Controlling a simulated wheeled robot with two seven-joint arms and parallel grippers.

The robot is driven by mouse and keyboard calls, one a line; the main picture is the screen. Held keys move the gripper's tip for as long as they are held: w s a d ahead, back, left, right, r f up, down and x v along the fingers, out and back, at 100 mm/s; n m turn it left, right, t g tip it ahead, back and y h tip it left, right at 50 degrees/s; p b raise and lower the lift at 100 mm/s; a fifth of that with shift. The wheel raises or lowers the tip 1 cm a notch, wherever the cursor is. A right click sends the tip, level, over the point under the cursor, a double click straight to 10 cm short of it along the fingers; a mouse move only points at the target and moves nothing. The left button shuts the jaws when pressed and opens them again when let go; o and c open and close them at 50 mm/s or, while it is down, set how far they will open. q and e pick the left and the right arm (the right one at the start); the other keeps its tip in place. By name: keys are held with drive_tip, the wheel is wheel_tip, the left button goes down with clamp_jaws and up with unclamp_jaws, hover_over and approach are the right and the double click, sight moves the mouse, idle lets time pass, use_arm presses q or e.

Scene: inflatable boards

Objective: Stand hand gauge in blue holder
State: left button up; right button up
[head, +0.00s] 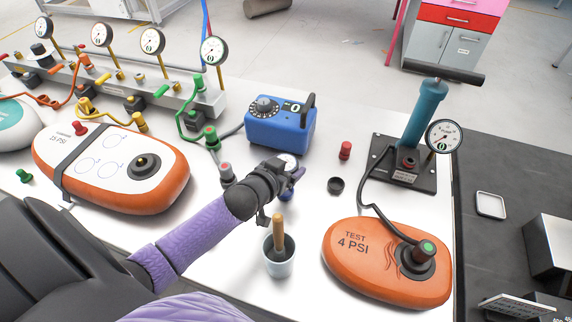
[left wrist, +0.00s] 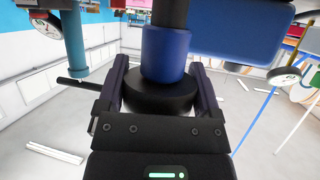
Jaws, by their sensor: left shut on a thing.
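My left gripper (head: 284,178) is shut on the hand gauge, whose small white dial (head: 288,161) shows just above the fingers in the head view. The dark round gauge body (left wrist: 160,96) sits between both fingers in the left wrist view, which looks upside down. A blue cylinder (left wrist: 165,54) adjoins the gauge body, with a black part beyond it. In the head view a bit of blue (head: 287,194) shows below the fingers. I cannot tell whether this blue is the holder or the gauge's own grip. My right gripper is not in view.
A blue box (head: 279,128) stands close behind the gripper. A cup (head: 278,262) with a wooden-handled tool stands in front. A black ring (head: 336,186), a red plug (head: 345,151), the teal pump (head: 427,108) and an orange board (head: 375,280) lie to the right.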

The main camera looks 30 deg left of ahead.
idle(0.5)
use_arm(q)
drive_tip(key=shift+f, duration=0.15)
drive_tip(key=shift+f, duration=0.35)
drive_tip(key=shift+f+b, duration=0.85)
drive_tip(key=o, duration=1.1)
drive_tip(key=p+v, duration=0.3)
drive_tip(key=v, duration=0.7)
drive_tip(key=shift+p, duration=0.35)
